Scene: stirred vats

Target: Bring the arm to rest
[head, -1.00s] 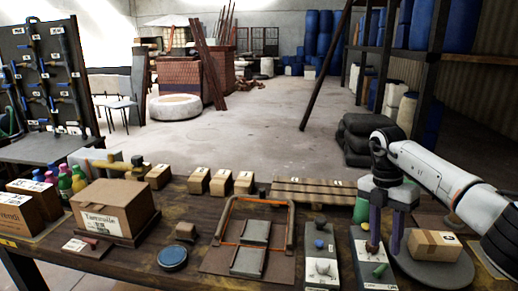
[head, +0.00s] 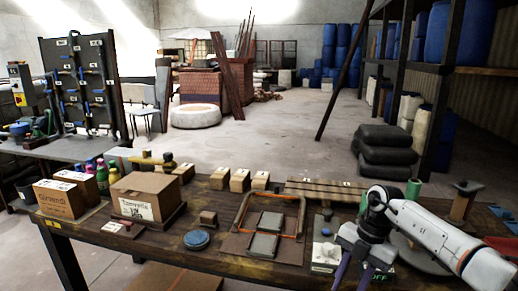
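My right arm comes in from the right edge and reaches over the front right of the workbench (head: 285,268). My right gripper (head: 354,274) points down over the bench's front right. Its two dark purple fingers stand apart, and I see nothing held between them. The fingertips run close to the lower edge of the picture. A panel with a green OFF label (head: 380,277) shows just right of the fingers. My arm hides much of a grey round plate (head: 438,267) behind it. My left gripper is not in view.
A cardboard box (head: 145,197), a blue round lid (head: 197,240) and an orange-edged frame (head: 240,215) with grey plates lie left of my gripper. A brown post (head: 463,201) stands behind my arm. Dark sacks (head: 385,150) are stacked behind the bench.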

